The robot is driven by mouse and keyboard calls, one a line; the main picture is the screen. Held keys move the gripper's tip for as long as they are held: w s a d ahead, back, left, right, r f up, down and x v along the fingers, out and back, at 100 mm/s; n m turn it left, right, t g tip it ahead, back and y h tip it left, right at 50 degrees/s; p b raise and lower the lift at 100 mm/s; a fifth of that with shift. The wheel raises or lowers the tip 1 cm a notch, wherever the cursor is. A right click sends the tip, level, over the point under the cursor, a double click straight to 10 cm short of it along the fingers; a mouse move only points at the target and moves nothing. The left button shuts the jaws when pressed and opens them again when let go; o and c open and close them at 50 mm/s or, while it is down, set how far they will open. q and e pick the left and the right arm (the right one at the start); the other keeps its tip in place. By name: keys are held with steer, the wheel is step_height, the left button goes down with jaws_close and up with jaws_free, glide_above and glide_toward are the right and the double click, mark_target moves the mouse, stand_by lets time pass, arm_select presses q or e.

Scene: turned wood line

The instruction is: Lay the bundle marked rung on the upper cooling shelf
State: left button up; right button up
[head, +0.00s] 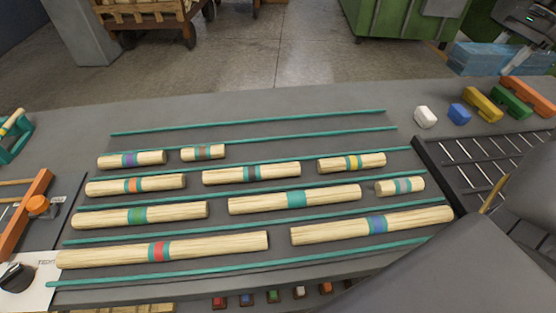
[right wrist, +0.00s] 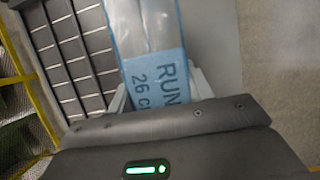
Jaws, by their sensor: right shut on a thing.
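The bundle is wrapped in pale blue film and shows in the right wrist view (right wrist: 150,35). Its blue label reads "RUN" and "26 c", cut off by the gripper. My right gripper (right wrist: 158,93) is shut on it, with a pale finger on each side. In the head view the blue bundle (head: 482,58) is at the upper right, with my dark gripper (head: 517,48) at it. My left gripper is out of view.
A grey bench (head: 350,105) holds several banded wooden rods between teal rails. Coloured blocks (head: 483,104) lie at the back right, beside a dark barred rack (head: 480,163).

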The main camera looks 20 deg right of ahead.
mark_target(470, 67)
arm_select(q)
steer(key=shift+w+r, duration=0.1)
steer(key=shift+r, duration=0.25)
arm_select(e)
steer(key=shift+s+d+r, duration=0.2)
steer(key=shift+s+d, duration=0.25)
steer(key=shift+d, duration=0.15)
steer(key=shift+a, duration=0.1)
